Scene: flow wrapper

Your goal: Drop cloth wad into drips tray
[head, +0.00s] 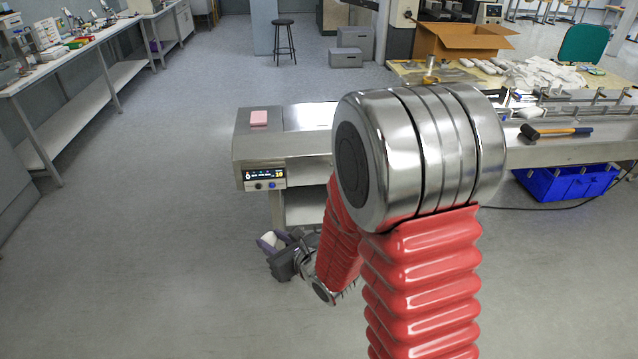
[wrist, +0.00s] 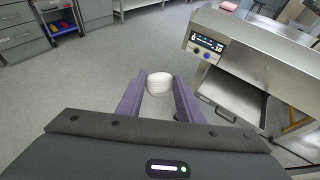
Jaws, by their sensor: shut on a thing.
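My gripper (wrist: 160,88) is shut on a white rounded cloth wad (wrist: 160,81), held between the purple fingertips above the grey floor. In the head view my gripper (head: 270,242) is low beside the left end of the wrapper, partly hidden by my arm, with a bit of white at its fingers. A shallow metal tray (wrist: 232,96) with a handle sits under the wrapper's control end, right of my gripper in the wrist view. It looks like the drips tray, but no label shows. The wad is apart from it.
The steel flow wrapper (head: 290,145) carries a control panel (head: 265,178) and a pink block (head: 259,118). A mallet (head: 555,131) lies on its right part. A blue crate (head: 567,184) stands beneath. Floor at left is clear up to the long bench (head: 75,55).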

